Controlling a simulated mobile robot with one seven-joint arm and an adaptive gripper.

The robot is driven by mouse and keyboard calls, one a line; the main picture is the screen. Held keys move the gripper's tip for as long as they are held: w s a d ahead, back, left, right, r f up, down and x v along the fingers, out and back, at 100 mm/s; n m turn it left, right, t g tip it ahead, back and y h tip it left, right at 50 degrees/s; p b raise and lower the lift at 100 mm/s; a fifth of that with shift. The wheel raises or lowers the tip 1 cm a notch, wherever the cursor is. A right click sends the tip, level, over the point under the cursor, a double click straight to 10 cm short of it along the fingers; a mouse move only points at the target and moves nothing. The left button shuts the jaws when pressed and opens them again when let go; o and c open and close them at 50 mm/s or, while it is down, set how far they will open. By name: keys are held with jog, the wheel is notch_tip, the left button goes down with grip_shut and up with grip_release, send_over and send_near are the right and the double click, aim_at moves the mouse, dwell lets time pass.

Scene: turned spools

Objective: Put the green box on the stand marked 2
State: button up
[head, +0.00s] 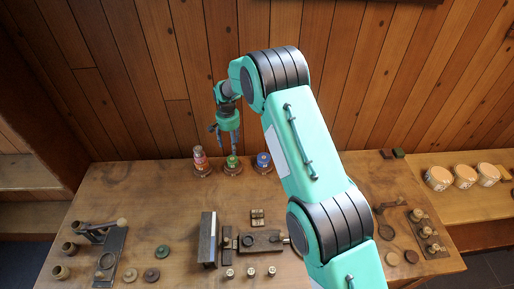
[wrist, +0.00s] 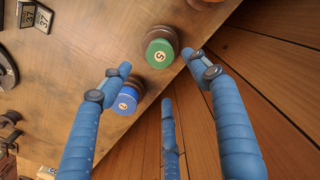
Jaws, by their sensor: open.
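My gripper (head: 233,148) is at the back edge of the table, just above the green-topped spool (head: 232,162). In the wrist view its blue fingers (wrist: 162,72) are spread apart with nothing between them. The green top there is round and reads 5 (wrist: 160,54). A blue-topped spool (head: 264,161) stands to its right; its mark in the wrist view (wrist: 126,103) is too small to read surely. A red-topped spool (head: 200,160) stands to the left. A small green block (head: 398,153) lies at the back right. I cannot tell which stand is marked 2.
A dark red block (head: 386,154) lies beside the green block. White tubs (head: 438,178) stand on a side bench at the right. A metal vise-like tool (head: 208,240) and small pieces fill the front middle. A wooden wall rises close behind the table.

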jog(key=s+d+r+t, duration=0.1)
jog(key=s+d+r, duration=0.45)
jog(key=r, duration=0.55)
jog(key=s+d+r+t, duration=0.1)
jog(key=s+d+r, duration=0.45)
jog(key=r, duration=0.65)
jog(key=s+d+r, duration=0.5)
jog(key=s+r, duration=0.1)
jog(key=r, duration=0.5)
jog(key=s+d+r+n+t, duration=0.1)
jog(key=s+d+r, duration=0.45)
jog(key=s, duration=0.45)
jog(key=s+d+t, duration=0.1)
jog(key=s+d, duration=0.2)
jog(key=s, duration=1)
jog(key=s+d+r+n+t, duration=0.1)
jog(key=s+d, duration=0.2)
jog(key=s, duration=1)
jog(key=shift+s+d+r+t, duration=0.15)
jog(key=shift+d+t, duration=0.1)
jog(key=shift+t, duration=0.05)
